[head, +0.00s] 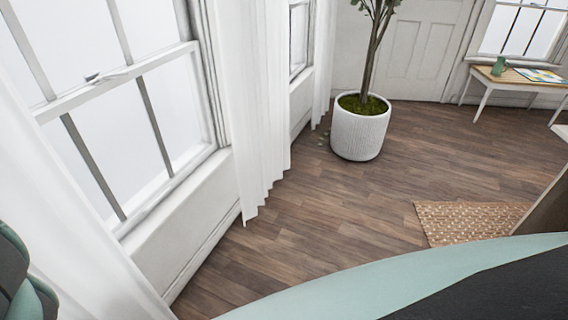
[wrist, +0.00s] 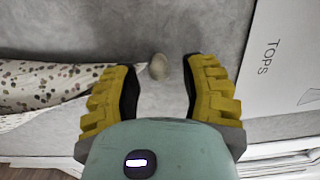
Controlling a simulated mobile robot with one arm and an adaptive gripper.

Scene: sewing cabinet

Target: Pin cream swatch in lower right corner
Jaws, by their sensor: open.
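My gripper (wrist: 160,80) shows in the wrist view with its two yellow-backed fingers spread apart. A small round beige object (wrist: 158,66) lies just beyond and between the fingertips, with a gap to each finger. I cannot tell whether it is a pin. A cream fabric with brown spots (wrist: 40,86) lies at the left, its right end close to the left finger. I see no plain cream swatch that I can identify, and I cannot tell where the lower right corner is.
In the wrist view, a grey surface (wrist: 100,30) lies under the gripper, and a white sheet marked TOPS (wrist: 285,70) is at the right. In the head view, a potted plant (head: 360,133), a woven rug (head: 465,222) and a small table (head: 515,78) stand around open wood floor (head: 330,215).

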